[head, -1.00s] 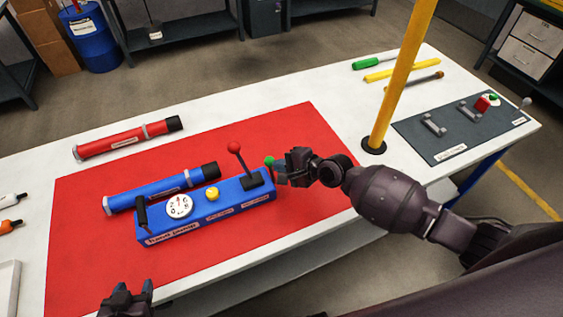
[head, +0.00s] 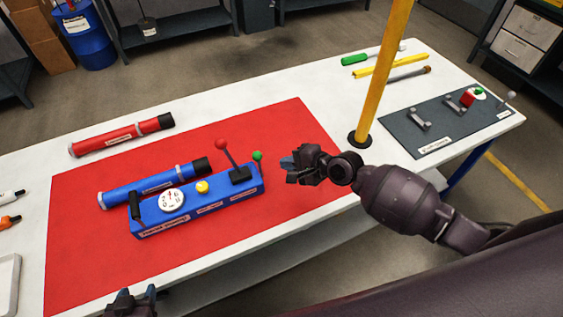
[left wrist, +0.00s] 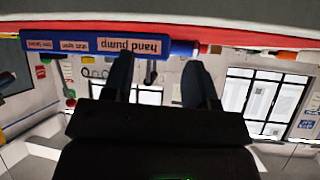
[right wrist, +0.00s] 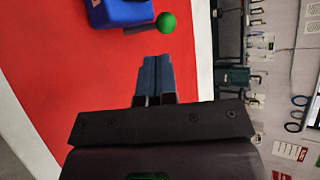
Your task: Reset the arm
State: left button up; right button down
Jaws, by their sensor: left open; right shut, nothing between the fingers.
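The blue hand pump (head: 200,209) sits on the red mat (head: 110,262). It has a gauge, a yellow knob, a red-tipped lever (head: 228,157) and a green ball (head: 257,156) at its right end. My right gripper (head: 288,169) is shut and empty, to the right of the green ball and apart from it. In the right wrist view its closed fingers (right wrist: 152,75) stand below the green ball (right wrist: 166,22). My left gripper (head: 130,300) is at the bottom left, in front of the mat. Its open fingers (left wrist: 158,85) show in the left wrist view, with the pump (left wrist: 110,45) beyond.
A blue tube (head: 152,184) lies behind the pump, and a red tube (head: 120,136) on the white table (head: 250,95). A yellow pole (head: 382,75) rises behind my right arm. A dark panel (head: 425,135) and several rods lie at the right.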

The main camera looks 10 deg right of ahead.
pick_arm(q)
jog(key=shift+w+a+r, duration=0.15)
jog(key=shift+w+r, duration=0.1)
jog(key=shift+w, duration=0.45)
pick_arm(e)
jog(key=v, duration=0.7)
jog(key=shift+w+r, duration=0.2)
jog(key=shift+r, duration=0.05)
pick_arm(q)
jog(key=shift+s, duration=0.1)
jog(key=shift+w+f+b, duration=0.2)
jog(key=shift+f+b, duration=0.15)
jog(key=shift+b, duration=0.55)
jog(key=shift+w+f+b, duration=0.2)
jog(key=shift+f+b, duration=0.1)
jog(key=shift+b, duration=0.15)
pick_arm(e)
jog(key=s+d+f+n+t+h, duration=0.1)
jog(key=s+d+f+n+h, duration=0.3)
jog(key=s+f+n, duration=0.2)
jog(key=s+d+f+n+t+h, duration=0.2)
jog(key=s+d+f+n+h, duration=0.3)
jog(key=s, duration=0.6)
jog(key=shift+d+f+n, duration=0.2)
jog(key=shift+f+n, duration=0.6)
jog(key=shift+n, duration=0.4)
